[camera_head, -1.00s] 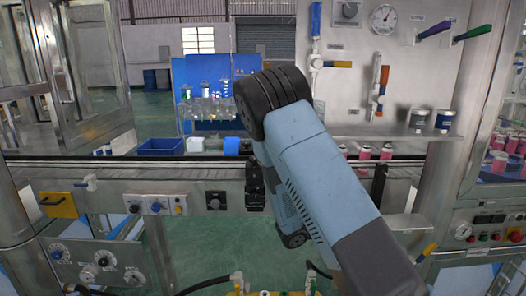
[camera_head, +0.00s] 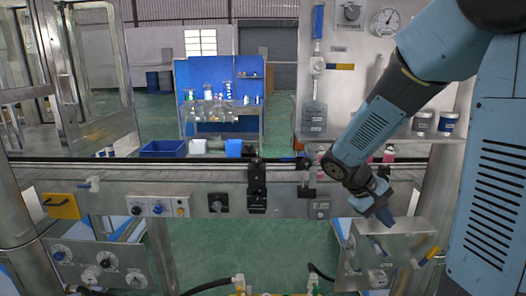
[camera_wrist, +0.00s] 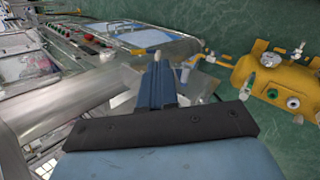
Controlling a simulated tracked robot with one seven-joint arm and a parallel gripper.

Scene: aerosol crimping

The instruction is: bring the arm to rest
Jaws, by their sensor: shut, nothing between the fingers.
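My arm, blue with grey joints, reaches in from the right of the head view and bends down toward its wrist. My gripper (camera_head: 386,217) points down and to the right, in front of the steel panel below the conveyor rail. In the wrist view my gripper (camera_wrist: 157,68) shows as blue fingers lying together, with nothing between them. It appears clear of the things around it, though its distance from the panel behind is hard to tell.
The conveyor rail (camera_head: 110,172) crosses the view behind the arm. A black bracket (camera_head: 257,185) stands on it. Pink-and-white cans and grey tins (camera_head: 446,124) are near the arm. A yellow tank (camera_wrist: 275,80) with fittings lies at right in the wrist view. Green floor shows centrally.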

